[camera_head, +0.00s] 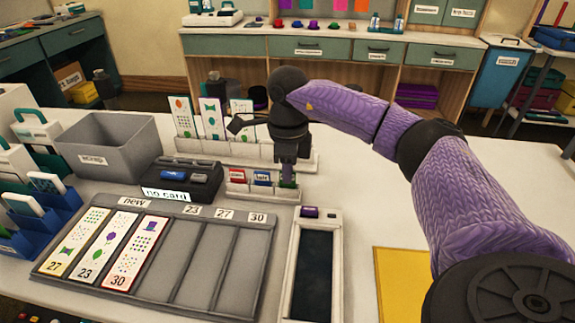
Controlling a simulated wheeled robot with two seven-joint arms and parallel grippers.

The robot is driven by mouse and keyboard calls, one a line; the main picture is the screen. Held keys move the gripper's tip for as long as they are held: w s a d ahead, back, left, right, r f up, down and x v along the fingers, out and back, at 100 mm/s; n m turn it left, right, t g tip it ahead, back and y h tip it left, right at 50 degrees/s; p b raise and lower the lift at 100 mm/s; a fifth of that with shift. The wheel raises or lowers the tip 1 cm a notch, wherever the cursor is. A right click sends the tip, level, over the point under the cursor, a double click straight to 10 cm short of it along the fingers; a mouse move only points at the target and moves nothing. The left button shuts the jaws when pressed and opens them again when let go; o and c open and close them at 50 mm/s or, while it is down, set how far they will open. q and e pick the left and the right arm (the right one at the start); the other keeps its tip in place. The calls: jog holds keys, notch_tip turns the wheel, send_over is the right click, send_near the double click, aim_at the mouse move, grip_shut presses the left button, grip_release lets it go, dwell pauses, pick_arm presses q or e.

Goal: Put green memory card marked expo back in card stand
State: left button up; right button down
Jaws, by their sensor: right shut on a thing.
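The small white card stand (262,196) is near the middle of the table in the head view. A red card (237,176) and a blue card (262,178) stand in it, side by side. My right gripper (287,174) points down over the stand's right end. It is shut on the green memory card (288,184), which shows only as a small green patch under the fingers. The card is at the right-hand place of the stand; I cannot tell whether it is seated. Its marking is hidden or too small to read. My left gripper is not in view.
A card reader (180,178) labelled "no card" stands left of the stand. A slotted tray (190,262) with three tall printed cards and a dark-screened device (313,265) lie in front. A white rack (220,148) with tall cards stands behind. A grey bin (105,160) is left.

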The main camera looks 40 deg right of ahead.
jog(key=shift+f, duration=0.2)
jog(key=c, duration=0.7)
grip_release()
jog(key=shift+r, duration=0.4)
notch_tip(320, 180, up, 9)
jog(key=p, duration=0.3)
jog(key=shift+p, duration=0.3)
jog(key=shift+r, duration=0.1)
